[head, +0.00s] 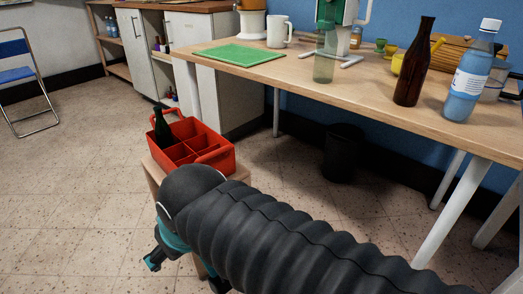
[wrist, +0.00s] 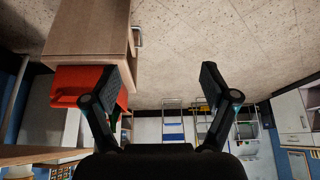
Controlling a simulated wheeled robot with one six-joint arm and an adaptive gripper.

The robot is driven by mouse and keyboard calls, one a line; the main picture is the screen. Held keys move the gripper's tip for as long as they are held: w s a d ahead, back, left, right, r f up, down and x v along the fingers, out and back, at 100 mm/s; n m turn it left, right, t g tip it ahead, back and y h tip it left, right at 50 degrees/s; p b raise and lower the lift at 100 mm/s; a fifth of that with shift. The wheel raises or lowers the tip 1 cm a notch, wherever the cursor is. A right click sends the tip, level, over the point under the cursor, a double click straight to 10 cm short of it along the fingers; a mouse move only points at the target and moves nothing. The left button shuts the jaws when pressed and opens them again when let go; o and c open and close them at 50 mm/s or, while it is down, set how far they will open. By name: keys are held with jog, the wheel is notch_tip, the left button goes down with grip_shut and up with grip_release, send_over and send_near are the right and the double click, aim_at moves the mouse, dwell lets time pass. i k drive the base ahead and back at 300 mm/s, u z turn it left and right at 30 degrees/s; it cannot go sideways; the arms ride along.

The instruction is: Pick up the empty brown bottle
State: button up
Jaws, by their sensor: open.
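The brown bottle (head: 414,72) stands upright on the wooden table (head: 300,72) at the right of the head view. It is dark, and I cannot see whether it holds anything. My gripper (head: 187,270) is low at the lower left of the head view, well away from the bottle, and partly hidden by my arm. In the wrist view my gripper (wrist: 168,78) has its fingers spread wide with nothing between them. The brown bottle does not show in the wrist view.
A clear bottle of blue liquid (head: 470,82) stands close right of the brown bottle. A greenish bottle (head: 324,62), white mug (head: 278,32) and green board (head: 238,55) are also on the table. A red carrier (head: 215,150) with a dark green bottle (head: 162,130) sits near my gripper.

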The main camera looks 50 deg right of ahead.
aim_at(417, 60)
jog(key=z, duration=1.35)
jog(key=k, duration=0.45)
jog(key=u, duration=0.05)
